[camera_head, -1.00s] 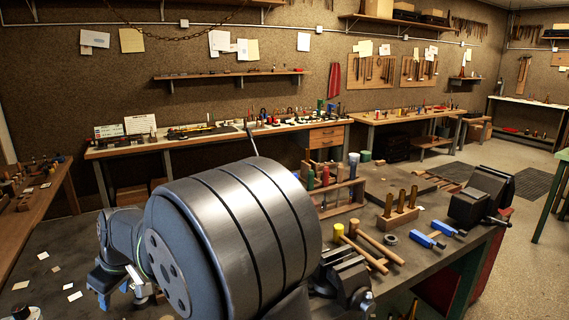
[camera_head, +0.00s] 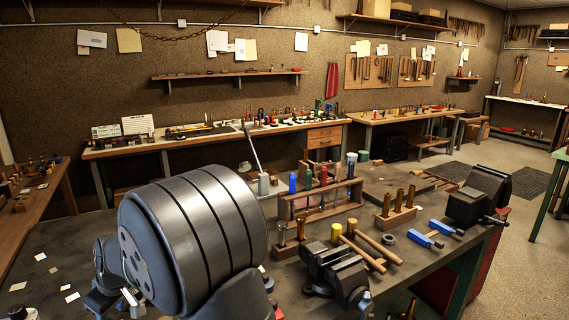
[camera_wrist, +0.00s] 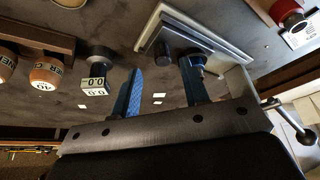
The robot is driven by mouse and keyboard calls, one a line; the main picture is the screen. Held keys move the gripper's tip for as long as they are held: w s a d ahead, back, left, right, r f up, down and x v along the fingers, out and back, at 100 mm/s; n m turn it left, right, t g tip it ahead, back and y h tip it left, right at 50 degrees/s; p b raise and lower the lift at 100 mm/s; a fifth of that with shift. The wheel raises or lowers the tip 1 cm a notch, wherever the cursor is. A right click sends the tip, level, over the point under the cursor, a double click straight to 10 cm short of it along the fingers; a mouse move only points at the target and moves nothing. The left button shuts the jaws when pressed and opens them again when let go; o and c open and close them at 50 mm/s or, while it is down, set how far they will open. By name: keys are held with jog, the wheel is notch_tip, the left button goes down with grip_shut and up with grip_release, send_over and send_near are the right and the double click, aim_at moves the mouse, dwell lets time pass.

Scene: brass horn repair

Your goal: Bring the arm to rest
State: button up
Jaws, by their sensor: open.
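My gripper (camera_wrist: 163,78) shows in the wrist view with its two blue fingers apart and nothing between them. Dark bench top lies beyond the fingers. In the head view my large grey arm link fills the lower left and hides most of the gripper; only pale and dark parts near the gripper show at its lower left. No held object is visible.
A vise (camera_head: 337,272) stands close right of my arm. Behind it are a tool rack (camera_head: 322,207), a lever device (camera_head: 262,183) and mallets (camera_head: 372,247). The wrist view shows a grey metal plate (camera_wrist: 185,32) and a wooden rack (camera_wrist: 38,36) near the fingers.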

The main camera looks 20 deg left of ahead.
jog(key=x, duration=0.3)
jog(key=shift+a+f, duration=0.1)
jog(key=shift+f, duration=0.1)
jog(key=shift+s+a+f, duration=0.25)
jog(key=shift+s+a, duration=0.35)
jog(key=shift+a, duration=0.15)
jog(key=shift+s+a, duration=0.25)
